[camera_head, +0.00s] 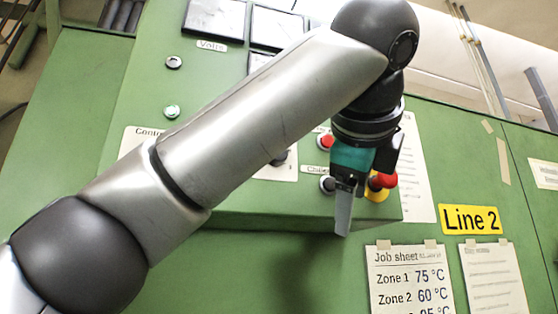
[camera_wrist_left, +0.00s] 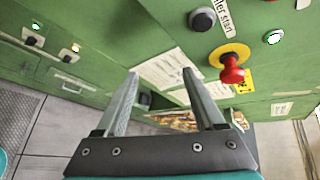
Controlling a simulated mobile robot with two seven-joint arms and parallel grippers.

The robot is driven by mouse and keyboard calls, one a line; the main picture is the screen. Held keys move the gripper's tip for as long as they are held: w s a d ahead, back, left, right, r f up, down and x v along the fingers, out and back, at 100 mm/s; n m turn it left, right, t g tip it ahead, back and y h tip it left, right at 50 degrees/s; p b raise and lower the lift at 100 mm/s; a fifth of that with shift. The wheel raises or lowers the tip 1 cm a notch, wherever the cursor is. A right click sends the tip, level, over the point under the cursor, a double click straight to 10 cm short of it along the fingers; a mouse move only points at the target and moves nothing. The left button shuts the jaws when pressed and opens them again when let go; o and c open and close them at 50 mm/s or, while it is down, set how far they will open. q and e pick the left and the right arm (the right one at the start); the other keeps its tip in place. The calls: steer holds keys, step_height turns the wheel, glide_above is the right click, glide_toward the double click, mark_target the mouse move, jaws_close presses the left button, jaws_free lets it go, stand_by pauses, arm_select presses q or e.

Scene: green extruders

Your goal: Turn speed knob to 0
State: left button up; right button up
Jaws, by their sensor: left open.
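A dark knob (camera_head: 279,157) on a white plate shows just below my left forearm in the head view. The arm covers part of its plate, and I cannot read whether it is the speed knob. My left gripper (camera_head: 343,212) points down in front of the panel's lower right part, right of that knob and close to the red emergency stop. In the left wrist view my left gripper (camera_wrist_left: 160,75) is open, with nothing between its fingers. No knob marked speed is readable in either view.
The red mushroom button (camera_head: 383,180) on a yellow base is beside my gripper; it also shows in the left wrist view (camera_wrist_left: 232,68). A black button (camera_wrist_left: 202,19) has a label ending in "start". Another red button (camera_head: 326,141) and the job sheet (camera_head: 408,280) are nearby.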

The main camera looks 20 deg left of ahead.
arm_select(q)
steer(key=s+a+r+n+t+y, duration=0.1)
steer(key=s+a+r+t+y, duration=0.3)
steer(key=s+r, duration=0.95)
steer(key=w+a+f+g+p, duration=0.1)
steer(key=w+a+f+p, duration=0.1)
steer(key=w, duration=0.4)
steer(key=w+a+f+g+p, duration=0.1)
steer(key=w+a+f+p, duration=0.1)
steer(key=w, duration=0.5)
steer(key=shift+a+h+p, duration=0.4)
steer(key=shift+a+p, duration=0.5)
steer(key=shift+a, duration=0.1)
steer(key=shift+f, duration=0.1)
jaws_close()
